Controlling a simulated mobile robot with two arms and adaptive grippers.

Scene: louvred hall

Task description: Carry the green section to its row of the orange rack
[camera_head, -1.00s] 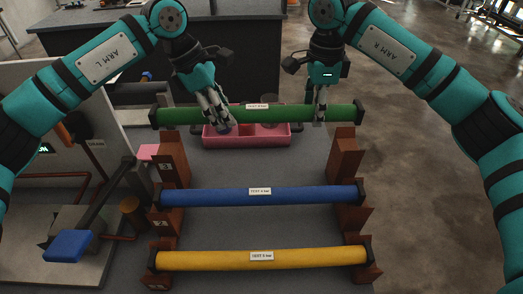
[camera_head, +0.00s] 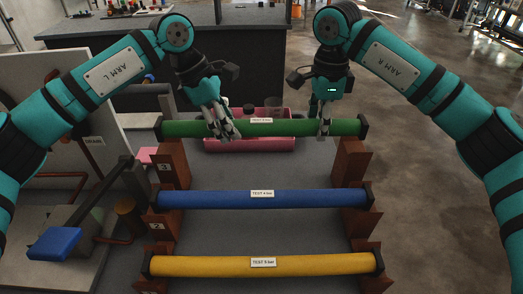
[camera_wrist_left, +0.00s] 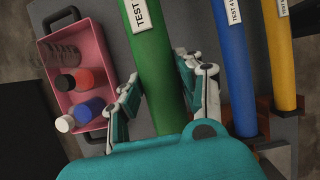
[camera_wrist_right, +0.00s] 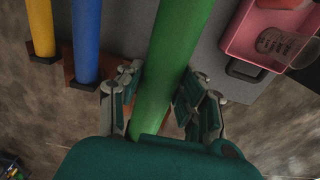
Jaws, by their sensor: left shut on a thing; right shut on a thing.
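The green section (camera_head: 285,127) is a long bar with black end caps, held level by both my grippers across the top of the rack. My left gripper (camera_head: 224,130) is shut on it left of its label, and my right gripper (camera_head: 324,128) is shut on it nearer its right end. It also runs between the fingers in the left wrist view (camera_wrist_left: 150,70) and the right wrist view (camera_wrist_right: 172,60). The rack (camera_head: 172,177) has brown-orange stepped uprights at both sides. In the head view the bar's ends overlap the upright tops; I cannot tell whether they touch.
A blue bar (camera_head: 225,198) and a yellow bar (camera_head: 215,265) rest across the lower rows. A pink bin (camera_head: 270,145) with bottles stands behind the green section. A panel with a blue-handled lever (camera_head: 55,243) is at left. Open floor (camera_head: 450,230) lies at right.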

